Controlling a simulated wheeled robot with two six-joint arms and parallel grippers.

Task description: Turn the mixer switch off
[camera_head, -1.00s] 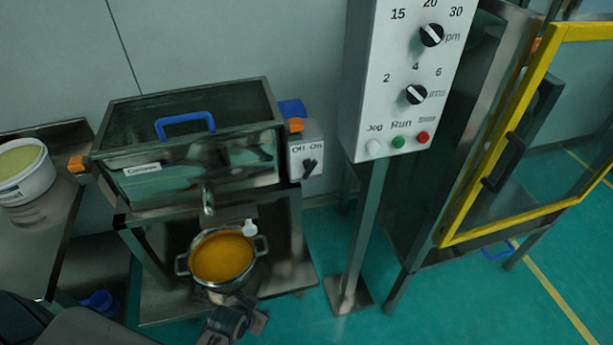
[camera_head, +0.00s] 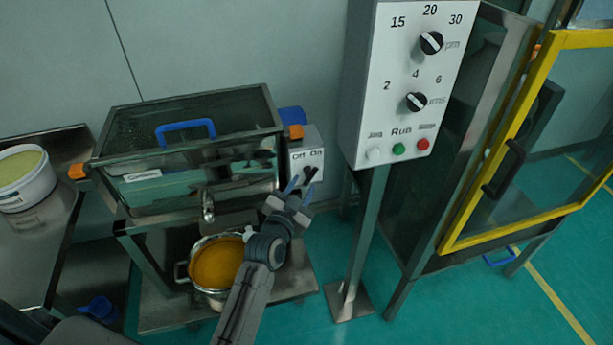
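The Off/On switch box (camera_head: 303,158) is mounted on the right side of the steel sieve machine (camera_head: 190,150). Its dark knob (camera_head: 310,174) points up and to the right, toward the "On" label. My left gripper (camera_head: 300,184) is just in front of the lower part of the box, with its two blue-grey fingers spread apart and pointing up at the knob. The fingers partly cover the knob's lower end, and I cannot tell whether they touch it.
A pot of orange contents (camera_head: 215,264) stands under the machine's spout, partly behind my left arm. A grey control box (camera_head: 405,85) on a post stands to the right. A yellow-framed door (camera_head: 535,130) is further right. A white tub (camera_head: 24,177) sits on the left table.

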